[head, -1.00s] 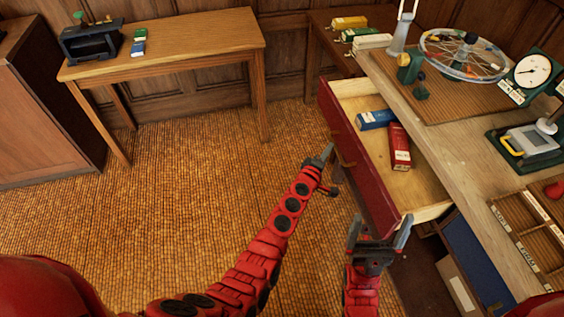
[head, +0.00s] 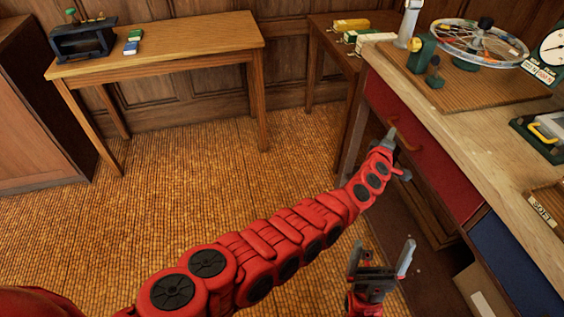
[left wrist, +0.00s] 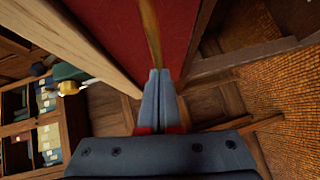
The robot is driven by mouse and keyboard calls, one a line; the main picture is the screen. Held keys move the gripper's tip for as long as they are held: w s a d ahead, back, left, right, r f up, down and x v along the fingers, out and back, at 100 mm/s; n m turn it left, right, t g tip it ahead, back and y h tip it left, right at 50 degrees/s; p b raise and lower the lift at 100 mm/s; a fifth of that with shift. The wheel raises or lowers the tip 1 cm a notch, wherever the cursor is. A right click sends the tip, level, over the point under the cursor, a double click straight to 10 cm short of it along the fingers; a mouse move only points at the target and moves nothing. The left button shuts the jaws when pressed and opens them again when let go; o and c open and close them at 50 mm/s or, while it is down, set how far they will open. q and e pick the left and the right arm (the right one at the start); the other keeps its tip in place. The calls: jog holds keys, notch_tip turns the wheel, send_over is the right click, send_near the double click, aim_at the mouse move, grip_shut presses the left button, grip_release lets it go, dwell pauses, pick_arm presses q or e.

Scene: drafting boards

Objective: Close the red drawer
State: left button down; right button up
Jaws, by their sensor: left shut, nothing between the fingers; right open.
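The red drawer (head: 420,145) is in the workbench at the right of the head view. Its front looks flush with the bench side, and its inside is hidden. A wooden bar handle (head: 404,135) runs across its front. My left gripper (head: 391,136) is shut and empty, with its tips at the handle. In the left wrist view the shut fingers (left wrist: 159,75) point at the red front (left wrist: 115,25), close to the handle (left wrist: 151,30); I cannot tell whether they touch. My right gripper (head: 384,258) is open and empty, low in front of the bench.
A blue drawer front (head: 505,260) is right of the red one. The benchtop (head: 470,150) carries a spoked wheel (head: 465,42), a dial gauge (head: 552,48) and a sorting tray (head: 545,203). A wooden table (head: 160,45) stands back left. The floor (head: 200,180) between is clear.

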pick_arm(q)
jog(key=shift+d+r+b, duration=0.25)
jog(key=shift+d+b, duration=0.1)
jog(key=shift+d, duration=0.15)
dwell(0.3)
